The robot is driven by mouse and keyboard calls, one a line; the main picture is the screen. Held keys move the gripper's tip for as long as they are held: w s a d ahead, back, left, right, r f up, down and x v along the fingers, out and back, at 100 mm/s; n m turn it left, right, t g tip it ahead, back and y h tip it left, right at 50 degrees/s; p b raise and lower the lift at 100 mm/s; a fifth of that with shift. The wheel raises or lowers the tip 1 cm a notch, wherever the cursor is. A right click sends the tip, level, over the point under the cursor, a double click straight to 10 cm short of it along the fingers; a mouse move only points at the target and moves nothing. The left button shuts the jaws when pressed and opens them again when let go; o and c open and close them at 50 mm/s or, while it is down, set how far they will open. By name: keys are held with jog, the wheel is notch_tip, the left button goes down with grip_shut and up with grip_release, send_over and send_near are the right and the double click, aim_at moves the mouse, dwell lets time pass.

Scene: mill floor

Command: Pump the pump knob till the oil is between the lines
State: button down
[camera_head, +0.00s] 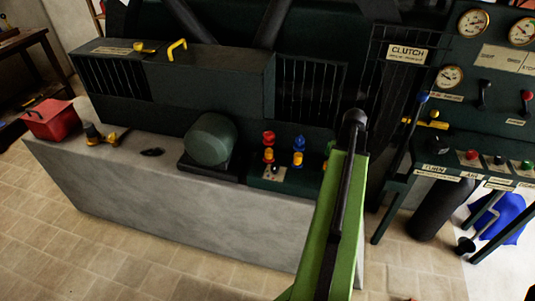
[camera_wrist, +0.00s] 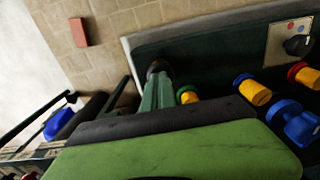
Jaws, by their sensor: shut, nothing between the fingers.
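Several coloured knobs with yellow parts stand on the machine's dark ledge. In the head view there is a red knob (camera_head: 268,140), a blue knob (camera_head: 298,148) and a green-and-yellow one (camera_head: 329,159), partly hidden by my arm. The wrist view shows a red-and-yellow knob (camera_wrist: 304,74), a blue one (camera_wrist: 295,122) and a green-and-yellow one (camera_wrist: 187,94). I cannot tell which is the pump knob. My gripper (camera_head: 354,119) is shut and empty near the green-and-yellow knob; contact is unclear. Its green body fills the lower wrist view. No oil level or lines are readable.
A label plate with a black knob (camera_wrist: 297,45) lies beside the coloured knobs. A green round housing (camera_head: 210,139) stands to their left. A red box (camera_head: 49,120) is at the bench's left end. The control panel (camera_head: 465,145) stands right, past a clutch sign (camera_head: 407,54). Front floor is clear.

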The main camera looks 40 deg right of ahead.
jog(key=shift+f, duration=0.3)
jog(key=shift+r+p, duration=2)
jog(key=shift+r, duration=0.1)
jog(key=shift+f+b, duration=1.95)
jog(key=shift+b, duration=0.05)
notch_tip(320, 180, up, 4)
jog(key=p, duration=0.4)
jog(key=shift+f, duration=0.1)
dwell(0.6)
jog(key=shift+f, duration=0.1)
dwell(0.4)
